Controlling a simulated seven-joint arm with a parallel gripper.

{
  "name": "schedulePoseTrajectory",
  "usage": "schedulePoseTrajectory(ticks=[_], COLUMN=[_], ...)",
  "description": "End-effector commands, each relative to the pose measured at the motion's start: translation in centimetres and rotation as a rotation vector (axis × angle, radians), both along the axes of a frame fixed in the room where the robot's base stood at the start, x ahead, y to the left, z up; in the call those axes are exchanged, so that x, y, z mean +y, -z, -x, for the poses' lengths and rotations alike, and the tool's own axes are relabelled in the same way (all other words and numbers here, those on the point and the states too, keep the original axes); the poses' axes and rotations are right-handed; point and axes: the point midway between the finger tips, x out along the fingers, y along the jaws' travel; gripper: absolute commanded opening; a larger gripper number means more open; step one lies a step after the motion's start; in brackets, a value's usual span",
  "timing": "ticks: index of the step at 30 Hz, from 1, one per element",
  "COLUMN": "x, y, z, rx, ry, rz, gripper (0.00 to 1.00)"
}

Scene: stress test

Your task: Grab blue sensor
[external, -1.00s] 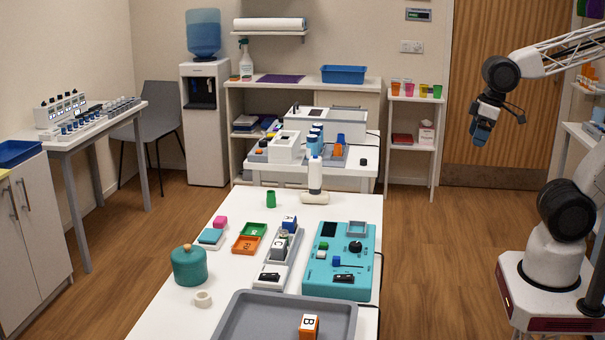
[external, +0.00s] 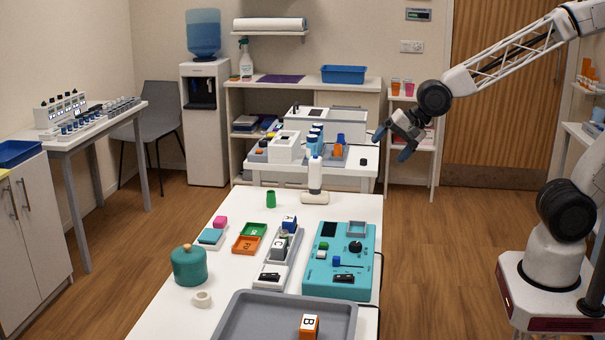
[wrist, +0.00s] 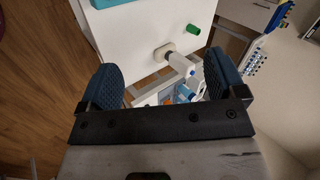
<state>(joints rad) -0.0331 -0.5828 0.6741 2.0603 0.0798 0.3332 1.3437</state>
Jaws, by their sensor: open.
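My gripper (external: 393,145) hangs open and empty to the right of the back table, above floor level. In the wrist view its two blue pads (wrist: 163,82) stand wide apart with nothing between them. In the wrist view, small blue items (wrist: 186,92) show partly beyond the gripper's bar.
A teal panel (external: 322,284), a teal pot (external: 189,265) and a grey tray (external: 250,305) crowd that table. Open floor (external: 425,230) lies right of the tables.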

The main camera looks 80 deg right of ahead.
Motion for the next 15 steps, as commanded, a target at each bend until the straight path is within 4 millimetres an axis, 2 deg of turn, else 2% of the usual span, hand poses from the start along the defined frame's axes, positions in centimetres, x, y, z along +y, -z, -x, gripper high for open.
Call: schedulePoseTrajectory(ticks=[1, 6, 15], x=[0.2, 0.7, 1.4], y=[0.7, 2.8, 7.2], z=[-1.3, -5.3, -11.5], rx=[-0.016, -0.078, -0.182], ry=[0.052, 0.240, 0.550], rz=[-0.042, -0.208, -0.530], gripper=[0.89, 0.89, 0.89])
